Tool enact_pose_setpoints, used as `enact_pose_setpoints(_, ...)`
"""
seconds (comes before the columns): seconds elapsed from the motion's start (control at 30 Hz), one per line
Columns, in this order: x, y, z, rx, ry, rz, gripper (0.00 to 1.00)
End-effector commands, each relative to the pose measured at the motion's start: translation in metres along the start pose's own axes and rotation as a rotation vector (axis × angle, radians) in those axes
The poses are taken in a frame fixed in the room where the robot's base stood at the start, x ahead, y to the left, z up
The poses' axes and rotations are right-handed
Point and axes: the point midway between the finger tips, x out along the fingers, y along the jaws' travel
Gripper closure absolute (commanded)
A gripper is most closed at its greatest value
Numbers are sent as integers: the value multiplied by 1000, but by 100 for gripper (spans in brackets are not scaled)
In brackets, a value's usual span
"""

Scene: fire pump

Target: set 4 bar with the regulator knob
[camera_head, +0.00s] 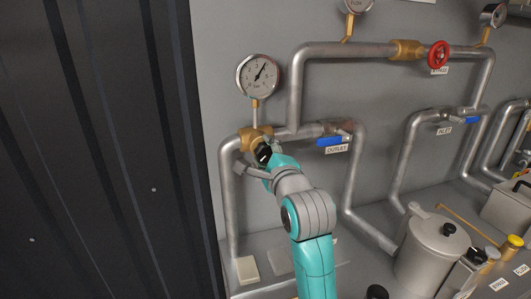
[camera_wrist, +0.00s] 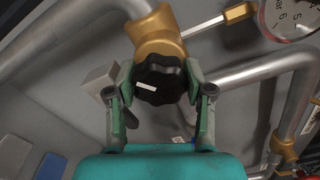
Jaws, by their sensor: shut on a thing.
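The regulator knob (camera_wrist: 160,78) is black and lobed, with a white mark on its face left of centre. It sits on a brass regulator body (camera_wrist: 158,35); in the head view the body (camera_head: 250,137) is on the left pipe, with the black knob (camera_head: 263,154) below it. My gripper (camera_wrist: 159,76) is shut on the knob, one finger on each side; it also shows in the head view (camera_head: 262,159). The pressure gauge (camera_head: 258,76) stands above the regulator. Its needle points up and slightly right; the scale figures are too small to read surely.
The blue outlet valve handle (camera_head: 330,141) is close to the right of my gripper. Grey pipes (camera_head: 227,205) run beside and above it. A red bypass handwheel (camera_head: 438,55) is at upper right. A grey pot (camera_head: 432,250) stands at lower right. A dark ribbed panel (camera_head: 100,150) fills the left.

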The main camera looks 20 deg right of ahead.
Motion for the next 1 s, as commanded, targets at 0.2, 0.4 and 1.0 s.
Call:
enact_pose_setpoints(0.2,0,1,-1,28,2,3,83)
enact_pose_setpoints(0.4,0,1,-1,30,3,3,83)
enact_pose_setpoints(1.0,0,1,-1,29,2,3,22)
